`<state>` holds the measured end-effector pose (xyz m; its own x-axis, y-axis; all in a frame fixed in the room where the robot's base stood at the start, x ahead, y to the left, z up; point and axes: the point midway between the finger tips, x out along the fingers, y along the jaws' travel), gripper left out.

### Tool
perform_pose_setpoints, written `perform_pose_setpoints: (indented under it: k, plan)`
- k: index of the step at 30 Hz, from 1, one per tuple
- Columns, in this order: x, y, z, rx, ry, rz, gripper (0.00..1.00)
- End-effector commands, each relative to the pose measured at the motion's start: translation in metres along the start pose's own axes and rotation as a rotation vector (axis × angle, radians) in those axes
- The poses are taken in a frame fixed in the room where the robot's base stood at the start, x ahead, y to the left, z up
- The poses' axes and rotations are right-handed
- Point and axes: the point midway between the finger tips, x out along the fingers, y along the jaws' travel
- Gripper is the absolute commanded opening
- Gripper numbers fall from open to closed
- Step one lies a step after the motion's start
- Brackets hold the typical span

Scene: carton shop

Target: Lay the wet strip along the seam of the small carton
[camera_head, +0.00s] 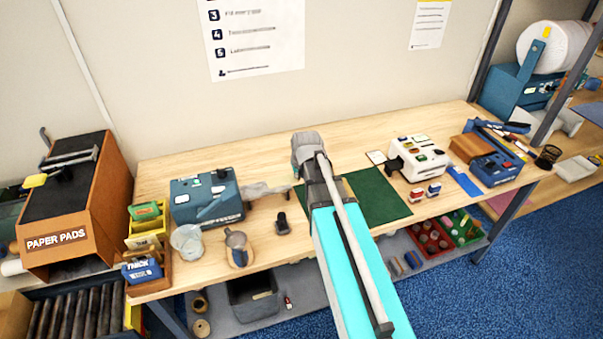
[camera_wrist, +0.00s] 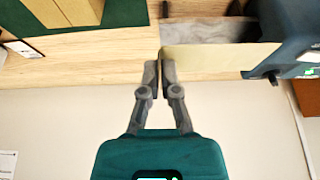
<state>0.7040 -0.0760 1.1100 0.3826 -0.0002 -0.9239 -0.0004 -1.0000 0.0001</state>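The teal tape dispenser (camera_head: 207,197) stands on the left of the bench; it also shows at the right of the wrist view (camera_wrist: 288,38). A tan strip (camera_wrist: 222,58) reaches from its front to my gripper (camera_wrist: 160,65). My gripper's fingers are nearly together, with the strip's end at the gap between them. In the head view my arm hides the fingertips. The small brown carton (camera_wrist: 68,12) lies on the green mat (camera_wrist: 120,14) in the wrist view. My arm hides it in the head view, where the mat (camera_head: 372,196) shows.
A glass cup (camera_head: 187,241), a round jug (camera_head: 238,248) and a small black item (camera_head: 282,222) stand in front of the dispenser. A white device (camera_head: 418,158) and two small stamps stand right of the mat. The mat's visible right part is clear.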

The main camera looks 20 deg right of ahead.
Motion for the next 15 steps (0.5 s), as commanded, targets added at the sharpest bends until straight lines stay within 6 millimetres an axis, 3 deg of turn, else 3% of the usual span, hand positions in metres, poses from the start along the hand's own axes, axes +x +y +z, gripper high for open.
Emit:
perform_pose_setpoints:
  k: [5, 15]
  plan:
    - [0.007, 0.000, 0.003, 0.000, 0.000, 0.000, 0.00]
    - [0.042, 0.000, 0.017, 0.000, 0.000, 0.000, 0.00]
